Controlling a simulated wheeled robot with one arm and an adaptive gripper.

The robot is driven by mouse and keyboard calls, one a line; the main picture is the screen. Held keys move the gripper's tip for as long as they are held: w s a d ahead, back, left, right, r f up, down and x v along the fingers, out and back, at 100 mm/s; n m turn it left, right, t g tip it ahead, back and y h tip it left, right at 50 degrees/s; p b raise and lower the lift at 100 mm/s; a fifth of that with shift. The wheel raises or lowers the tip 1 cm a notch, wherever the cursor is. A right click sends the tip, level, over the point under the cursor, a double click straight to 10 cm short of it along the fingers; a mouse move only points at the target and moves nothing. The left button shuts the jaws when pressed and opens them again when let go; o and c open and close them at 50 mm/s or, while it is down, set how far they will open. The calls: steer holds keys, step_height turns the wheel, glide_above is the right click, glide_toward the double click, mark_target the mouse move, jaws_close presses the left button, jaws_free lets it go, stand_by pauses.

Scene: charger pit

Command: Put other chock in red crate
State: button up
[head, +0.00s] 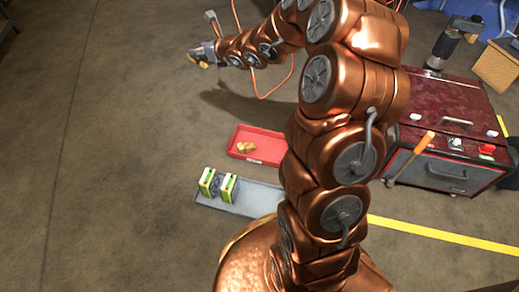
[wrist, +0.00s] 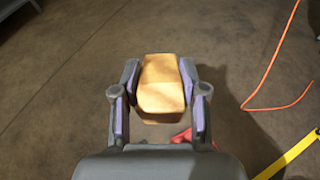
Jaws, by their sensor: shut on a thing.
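My gripper (head: 203,57) is at the upper left in the head view, at the end of my outstretched arm. In the wrist view my gripper (wrist: 159,90) is shut on a wooden chock (wrist: 161,82), tan and block-shaped, held between its two fingers. The held chock (head: 203,64) also shows small in the head view, above the floor. The red crate (head: 240,154) sits on the floor, left of my arm, with one tan chock (head: 247,147) in it. A small red part of the crate (wrist: 181,136) shows below the held chock in the wrist view.
A grey tray (head: 254,197) with two green-and-yellow boxes (head: 217,185) lies nearer than the crate. A dark red toolbox (head: 444,110) stands right of my arm. An orange cable (wrist: 275,75) lies on the floor. A yellow floor line (head: 440,235) runs at right. The left floor is clear.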

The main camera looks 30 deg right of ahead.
steer(key=w+d+f, duration=0.3)
steer(key=d+f, duration=0.6)
steer(key=f, duration=0.1)
steer(key=b, duration=0.4)
glide_above(273, 152)
step_height(273, 152, down, 36)
steer(key=shift+n+y, duration=0.4)
step_height(273, 152, down, 9)
steer(key=b, duration=0.3)
steer(key=shift+s+f, duration=0.1)
steer(key=shift+f, duration=0.05)
steer(key=shift+f, duration=0.2)
steer(key=o, duration=1.2)
steer(key=shift+r, duration=0.1)
